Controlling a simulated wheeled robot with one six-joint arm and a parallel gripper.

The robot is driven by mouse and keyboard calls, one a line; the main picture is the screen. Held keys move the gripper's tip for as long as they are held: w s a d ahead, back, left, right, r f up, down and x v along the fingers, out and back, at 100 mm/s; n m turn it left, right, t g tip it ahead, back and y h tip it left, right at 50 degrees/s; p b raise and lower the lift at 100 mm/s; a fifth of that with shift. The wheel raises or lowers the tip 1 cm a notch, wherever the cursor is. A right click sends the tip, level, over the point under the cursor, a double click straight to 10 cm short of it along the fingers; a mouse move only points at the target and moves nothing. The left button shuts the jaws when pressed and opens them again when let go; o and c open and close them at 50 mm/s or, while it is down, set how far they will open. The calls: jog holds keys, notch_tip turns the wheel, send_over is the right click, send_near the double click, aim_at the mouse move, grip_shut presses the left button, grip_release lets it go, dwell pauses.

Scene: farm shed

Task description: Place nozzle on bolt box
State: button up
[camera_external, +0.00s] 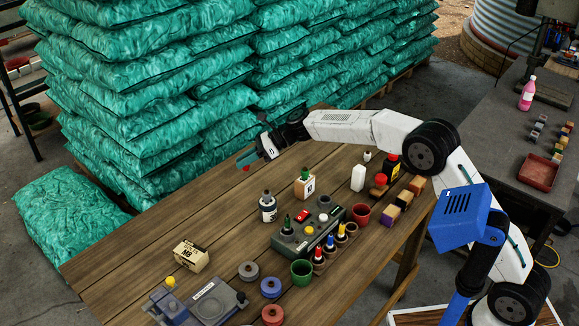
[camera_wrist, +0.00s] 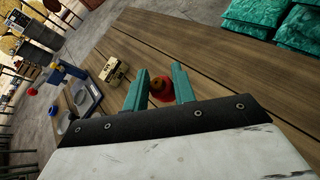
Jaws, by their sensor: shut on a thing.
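The bolt box (camera_external: 190,255), a cream carton with dark lettering, sits upright on the wooden table at the left. It also shows in the wrist view (camera_wrist: 113,71), left of and beyond my fingers. My gripper (camera_external: 246,161) is raised above the table's far edge, apart from the box. In the wrist view my gripper's teal fingers (camera_wrist: 159,82) are shut on a red piece with a brownish centre, which I take to be the nozzle (camera_wrist: 161,91). In the external view the nozzle is mostly hidden by the fingers, with a bit of red showing.
A grey tool tray (camera_external: 322,232), bottles, cups and small blocks crowd the table's right half. A blue-grey device (camera_external: 205,302) and spools stand near the box. Green sacks (camera_external: 150,80) are stacked behind the table. The planks between gripper and box are clear.

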jog(key=s+a+r+n+g, duration=0.1)
jog(key=s+a, duration=0.1)
jog(key=s, duration=0.5)
jog(key=s+a+r+n+g, duration=0.1)
jog(key=s+a, duration=0.2)
jog(key=s, duration=0.4)
jog(key=s+d+f+n+g+h, duration=0.1)
jog(key=s+f, duration=0.1)
jog(key=s, duration=1.5)
send_over(196, 255)
jog(key=d, duration=0.1)
jog(key=shift+n, duration=0.3)
jog(key=f, duration=0.3)
jog(key=s+f, duration=0.1)
jog(key=f, duration=0.1)
jog(key=shift+w+a, duration=0.35)
jog(key=shift+w+a+f, duration=0.1)
jog(key=shift+a+f, duration=0.1)
jog(key=shift+f, duration=1.6)
jog(key=shift+f, duration=0.2)
